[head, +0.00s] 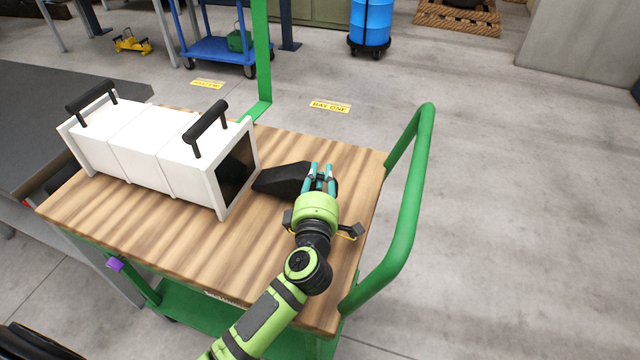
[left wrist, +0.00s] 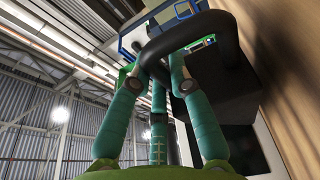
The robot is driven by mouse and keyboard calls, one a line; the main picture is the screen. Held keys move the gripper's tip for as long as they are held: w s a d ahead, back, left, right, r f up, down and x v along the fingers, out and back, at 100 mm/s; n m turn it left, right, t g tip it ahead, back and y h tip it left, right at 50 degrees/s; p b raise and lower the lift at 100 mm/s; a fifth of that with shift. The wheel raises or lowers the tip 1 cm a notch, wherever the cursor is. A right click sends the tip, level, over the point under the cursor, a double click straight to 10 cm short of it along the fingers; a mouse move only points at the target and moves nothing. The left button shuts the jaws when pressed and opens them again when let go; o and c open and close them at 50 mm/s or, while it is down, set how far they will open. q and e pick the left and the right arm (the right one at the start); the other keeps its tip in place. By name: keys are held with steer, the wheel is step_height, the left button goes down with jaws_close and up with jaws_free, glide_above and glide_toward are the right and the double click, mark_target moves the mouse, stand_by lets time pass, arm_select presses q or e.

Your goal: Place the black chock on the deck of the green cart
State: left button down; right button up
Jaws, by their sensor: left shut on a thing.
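The black chock (head: 280,180) is over the wooden deck (head: 225,255) of the green cart, beside the open end of a white box. I cannot tell if it rests on the deck or hangs just above it. My left gripper (head: 321,170) is at the chock's right end, its teal fingers partly covering it. In the left wrist view the fingers (left wrist: 165,72) are shut around the chock's dark handle (left wrist: 195,32), with the dark body (left wrist: 222,85) close to the wooden surface (left wrist: 290,60). My right gripper is not in view.
The white box (head: 150,150) with two black handles fills the deck's back left. The cart's green push rail (head: 408,215) rises at the right. The deck's front is bare. A grey table (head: 40,115) adjoins at left; a blue cart (head: 215,48) and blue drum (head: 370,22) stand behind.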

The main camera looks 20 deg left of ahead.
arm_select(q)
steer(key=shift+f, duration=0.65)
steer(key=shift+f, duration=0.1)
steer(key=c, duration=1.2)
jaws_free()
steer(key=shift+f, duration=0.15)
steer(key=shift+o, duration=0.2)
